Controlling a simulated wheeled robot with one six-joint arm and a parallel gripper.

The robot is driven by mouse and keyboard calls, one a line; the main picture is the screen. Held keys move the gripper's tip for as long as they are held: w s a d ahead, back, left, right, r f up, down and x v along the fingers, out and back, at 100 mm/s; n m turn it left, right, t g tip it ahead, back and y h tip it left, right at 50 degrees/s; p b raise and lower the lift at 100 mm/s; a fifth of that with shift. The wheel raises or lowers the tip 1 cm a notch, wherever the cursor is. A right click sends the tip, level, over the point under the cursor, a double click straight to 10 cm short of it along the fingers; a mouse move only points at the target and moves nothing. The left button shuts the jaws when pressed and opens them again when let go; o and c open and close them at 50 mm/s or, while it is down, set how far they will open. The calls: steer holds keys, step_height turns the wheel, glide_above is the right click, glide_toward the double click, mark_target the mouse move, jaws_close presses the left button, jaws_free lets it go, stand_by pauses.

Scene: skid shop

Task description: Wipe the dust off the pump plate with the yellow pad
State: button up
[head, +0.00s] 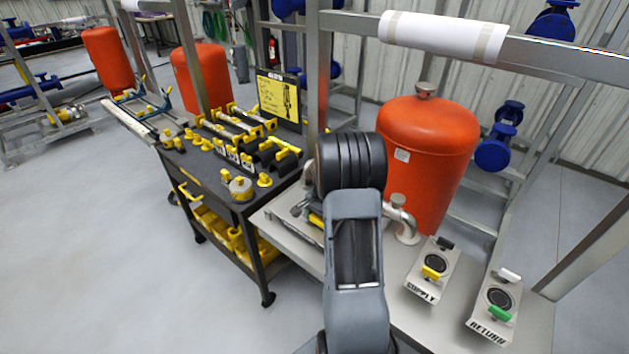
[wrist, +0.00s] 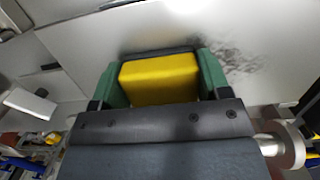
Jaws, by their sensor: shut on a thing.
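In the wrist view, my gripper (wrist: 160,78) has green fingers closed on the sides of the yellow pad (wrist: 158,80). The pad lies in front of a pale grey plate (wrist: 85,60). A dark, speckled patch of dust (wrist: 235,62) shows on the plate to the right of the pad, partly behind the right finger. I cannot tell whether the pad touches the plate. In the head view, my arm hides the gripper and most of the plate area.
In the head view, a supply valve block (head: 432,270) and a return valve block (head: 494,307) stand on the bench right of my arm. An orange tank (head: 428,150) and a curved pipe (head: 402,218) stand behind. A black tool cart (head: 228,185) is at left.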

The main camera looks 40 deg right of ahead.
mark_target(313, 231)
steer(key=shift+s+a+r, duration=0.1)
steer(key=shift+s+a, duration=0.1)
steer(key=shift+a, duration=0.6)
steer(key=shift+s+a, duration=0.15)
steer(key=shift+a, duration=0.6)
steer(key=shift+a+r+p, duration=0.2)
steer(key=shift+r+p, duration=0.2)
steer(key=shift+r, duration=0.2)
steer(key=shift+a+r+p, duration=0.15)
steer(key=shift+r+p, duration=0.25)
steer(key=shift+r, duration=0.15)
steer(key=shift+s+r+p, duration=0.1)
steer(key=shift+r+p, duration=1.95)
steer(key=shift+r, duration=0.65)
